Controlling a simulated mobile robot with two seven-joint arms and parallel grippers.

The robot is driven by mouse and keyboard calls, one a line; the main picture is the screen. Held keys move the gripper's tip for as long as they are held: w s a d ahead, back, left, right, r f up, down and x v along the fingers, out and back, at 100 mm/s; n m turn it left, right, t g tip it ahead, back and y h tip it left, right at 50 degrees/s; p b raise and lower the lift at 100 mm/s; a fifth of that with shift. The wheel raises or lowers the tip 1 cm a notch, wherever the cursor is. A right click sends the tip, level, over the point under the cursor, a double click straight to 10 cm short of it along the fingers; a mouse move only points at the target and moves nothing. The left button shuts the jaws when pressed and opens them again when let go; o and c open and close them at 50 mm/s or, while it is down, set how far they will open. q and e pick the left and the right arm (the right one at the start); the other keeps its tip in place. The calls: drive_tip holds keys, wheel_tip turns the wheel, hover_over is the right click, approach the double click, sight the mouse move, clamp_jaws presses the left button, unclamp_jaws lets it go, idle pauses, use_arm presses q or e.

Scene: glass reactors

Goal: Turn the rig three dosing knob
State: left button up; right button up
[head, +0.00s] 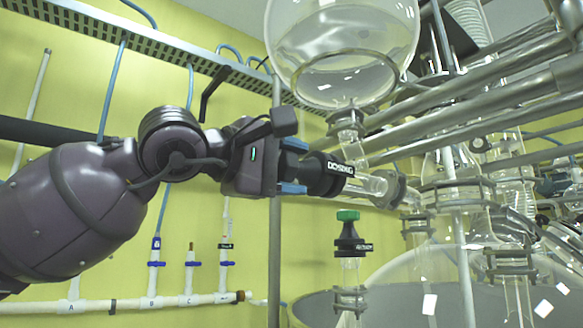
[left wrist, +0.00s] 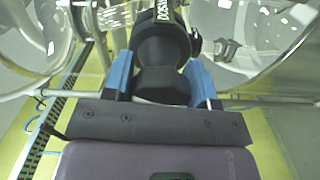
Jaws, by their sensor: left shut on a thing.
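The black dosing knob (head: 322,174), with white lettering reading "DOSING", sits on a horizontal glass valve stem below the round glass vessel (head: 345,45). My left gripper (head: 292,172) comes in from the left and is shut on the knob, its blue fingertips on either side. In the left wrist view, the knob (left wrist: 163,70) fills the gap between the blue fingers of my left gripper (left wrist: 162,82). The knob's face towards the palm is partly hidden by the gripper in the head view. My right gripper is not in view.
A green-topped black cap (head: 348,238) stands on glass below the knob. Metal bars (head: 480,100) and clamped glassware crowd the right. A vertical metal post (head: 275,240) runs behind my gripper. White pipes with blue valves (head: 156,264) line the yellow wall at lower left.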

use_arm(q)
drive_tip(key=o, duration=0.9)
drive_tip(key=shift+s+a, duration=0.1)
drive_tip(key=b+v, duration=0.1)
drive_tip(key=v, duration=0.9)
drive_tip(key=shift+s+a, duration=0.15)
drive_tip(key=shift+a, duration=0.1)
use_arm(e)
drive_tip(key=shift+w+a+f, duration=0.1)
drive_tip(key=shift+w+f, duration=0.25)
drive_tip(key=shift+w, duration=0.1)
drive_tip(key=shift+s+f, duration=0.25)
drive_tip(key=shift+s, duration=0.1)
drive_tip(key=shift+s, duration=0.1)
